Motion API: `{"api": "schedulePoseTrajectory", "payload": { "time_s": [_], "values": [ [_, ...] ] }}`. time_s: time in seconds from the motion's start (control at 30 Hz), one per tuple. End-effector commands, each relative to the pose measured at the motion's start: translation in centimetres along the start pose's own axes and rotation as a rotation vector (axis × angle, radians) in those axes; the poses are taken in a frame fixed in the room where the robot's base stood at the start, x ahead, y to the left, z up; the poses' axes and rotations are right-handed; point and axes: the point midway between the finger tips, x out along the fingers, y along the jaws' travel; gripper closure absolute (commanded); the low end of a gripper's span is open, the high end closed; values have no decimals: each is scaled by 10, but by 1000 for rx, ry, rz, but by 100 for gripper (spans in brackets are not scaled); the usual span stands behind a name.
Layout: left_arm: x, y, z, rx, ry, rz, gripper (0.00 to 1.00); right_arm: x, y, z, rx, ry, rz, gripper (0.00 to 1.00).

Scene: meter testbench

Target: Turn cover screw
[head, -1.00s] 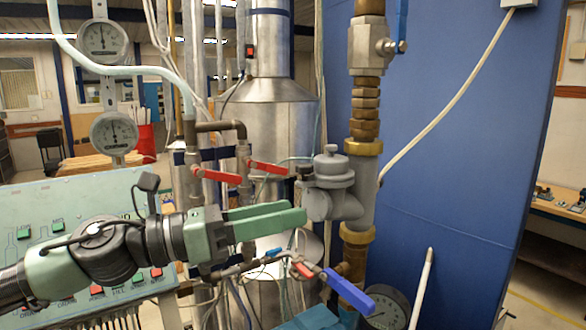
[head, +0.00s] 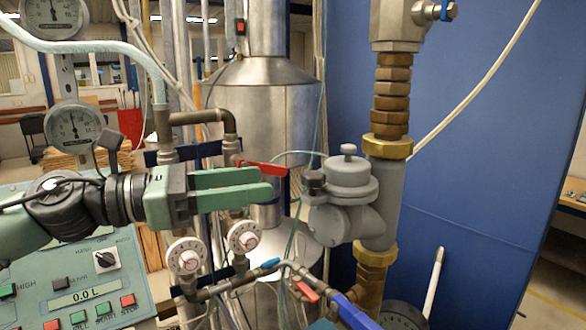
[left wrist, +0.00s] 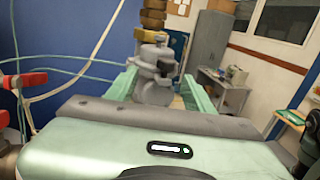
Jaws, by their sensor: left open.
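The grey meter (head: 350,205) sits on a vertical brass-fitted pipe right of centre in the head view. It has a round lid with a small knob (head: 348,150) on top and a small dark screw-like piece (head: 314,183) on its left side. Which of these is the cover screw, I cannot tell. My left gripper (head: 268,182) has green fingers, is open and empty, and points at the meter from the left with a visible gap. In the left wrist view the meter (left wrist: 154,78) appears between the two open fingers. My right gripper is out of view.
A red valve handle (head: 265,168) lies just behind my left fingertips. Dial knobs (head: 243,237), small pipes and a blue handle (head: 352,312) are below. A green control panel (head: 85,285) is lower left. A blue wall panel (head: 480,180) stands behind the meter.

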Motion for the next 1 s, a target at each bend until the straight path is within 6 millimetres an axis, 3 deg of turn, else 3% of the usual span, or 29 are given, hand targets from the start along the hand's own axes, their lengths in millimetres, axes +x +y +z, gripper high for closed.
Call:
{"api": "schedulePoseTrajectory", "payload": {
  "time_s": [0.4, 0.6, 0.83, 0.87, 1.0],
  "values": [
    [61, -1, 3, -2, 2, -4, 47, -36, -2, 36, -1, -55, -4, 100],
    [75, -1, 0, -1, 2, -1, 47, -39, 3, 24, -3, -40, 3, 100],
    [75, -1, 0, 0, 1, 0, 47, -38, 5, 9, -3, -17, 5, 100],
    [75, -1, 0, 0, 1, 0, 50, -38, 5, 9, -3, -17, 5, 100],
    [75, -1, 0, 0, 1, -1, 89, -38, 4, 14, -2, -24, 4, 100]
  ]
}}
